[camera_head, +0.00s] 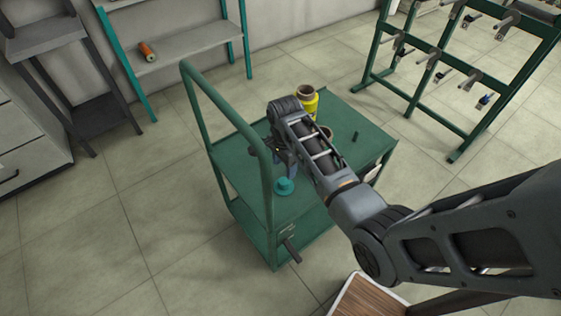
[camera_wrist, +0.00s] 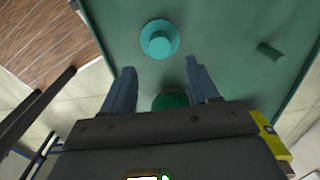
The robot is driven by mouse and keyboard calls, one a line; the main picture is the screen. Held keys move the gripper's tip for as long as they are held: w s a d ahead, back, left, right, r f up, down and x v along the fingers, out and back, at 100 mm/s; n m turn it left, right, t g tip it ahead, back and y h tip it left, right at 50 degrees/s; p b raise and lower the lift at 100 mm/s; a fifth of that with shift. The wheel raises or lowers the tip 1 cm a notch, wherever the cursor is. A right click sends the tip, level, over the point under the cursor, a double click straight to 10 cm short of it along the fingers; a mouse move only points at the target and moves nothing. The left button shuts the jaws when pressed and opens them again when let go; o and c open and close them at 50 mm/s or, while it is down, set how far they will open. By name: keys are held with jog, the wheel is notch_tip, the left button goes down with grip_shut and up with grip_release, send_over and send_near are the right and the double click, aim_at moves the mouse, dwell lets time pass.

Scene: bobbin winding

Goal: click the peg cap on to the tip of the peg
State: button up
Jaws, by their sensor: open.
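A teal hat-shaped piece (camera_head: 285,186), a round flange with a narrower crown, stands on the green cart's top; it looks like the peg cap. It also shows in the wrist view (camera_wrist: 159,40), just beyond my fingertips and apart from them. My gripper (camera_head: 283,160) is above the cart top, fingers pointing down and spread. In the wrist view my gripper (camera_wrist: 160,68) has nothing clamped between its fingers. A dark green round thing (camera_wrist: 170,101) shows between the finger bases, partly hidden. A dark peg (camera_head: 291,250) sticks out from the cart's lower front.
The green cart (camera_head: 238,165) has a tall tube handle close left of my gripper. A green rack (camera_head: 428,115) with several pegs is at right. A shelf holds an orange spool (camera_head: 147,51).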

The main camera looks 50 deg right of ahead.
aim_at(284, 180)
notch_tip(284, 180, down, 5)
jog(key=b, duration=0.5)
jog(key=shift+f, duration=0.2)
jog(key=shift+f+b, duration=0.9)
jog(key=shift+f, duration=0.8)
jog(key=shift+c, duration=0.3)
jog(key=c, duration=1)
notch_tip(284, 180, up, 6)
jog(key=p, duration=0.6)
jog(key=shift+r+p, duration=0.15)
jog(key=shift+p, duration=0.2)
jog(key=shift+c, duration=0.2)
